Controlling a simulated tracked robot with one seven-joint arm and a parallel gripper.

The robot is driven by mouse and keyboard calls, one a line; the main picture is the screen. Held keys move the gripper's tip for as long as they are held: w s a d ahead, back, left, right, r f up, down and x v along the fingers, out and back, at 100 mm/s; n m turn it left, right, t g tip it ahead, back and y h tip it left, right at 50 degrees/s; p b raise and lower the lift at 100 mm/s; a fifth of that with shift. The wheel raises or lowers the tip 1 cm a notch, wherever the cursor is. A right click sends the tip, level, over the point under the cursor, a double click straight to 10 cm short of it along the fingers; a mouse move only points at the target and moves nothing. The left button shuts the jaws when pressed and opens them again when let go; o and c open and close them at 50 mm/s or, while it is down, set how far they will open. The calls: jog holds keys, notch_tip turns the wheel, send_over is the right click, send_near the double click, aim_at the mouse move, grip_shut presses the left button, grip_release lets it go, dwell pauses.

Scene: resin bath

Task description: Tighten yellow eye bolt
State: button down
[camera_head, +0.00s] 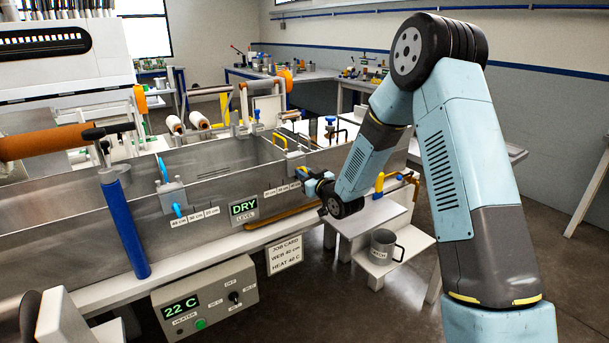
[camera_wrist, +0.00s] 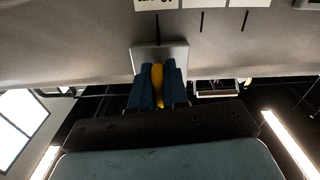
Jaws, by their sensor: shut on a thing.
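My gripper (camera_head: 309,178) is at the front wall of the long metal bath, at the right end of the row of scale labels. In the wrist view its two blue fingers (camera_wrist: 158,88) are shut on the yellow eye bolt (camera_wrist: 157,78), which shows as a yellow strip between them. A pale grey block (camera_wrist: 158,55) stands right behind the bolt, against the bath wall. In the head view the fingers and wrist mostly hide the bolt. Its thread and how far it is screwed in cannot be seen.
The bath (camera_head: 95,205) carries a grey clamp with blue parts (camera_head: 173,196) and a DRY level display (camera_head: 243,208). A heater box (camera_head: 205,304) and job card (camera_head: 284,254) are below. A mug (camera_head: 383,246) stands on a low white step right of the gripper.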

jog(key=shift+d, duration=0.1)
dwell(0.3)
jog(key=c, duration=1.2)
grip_release()
jog(key=v, duration=1.3)
jog(key=shift+s+d+f, duration=0.1)
jog(key=shift+s+d, duration=0.1)
jog(key=shift+d, duration=0.05)
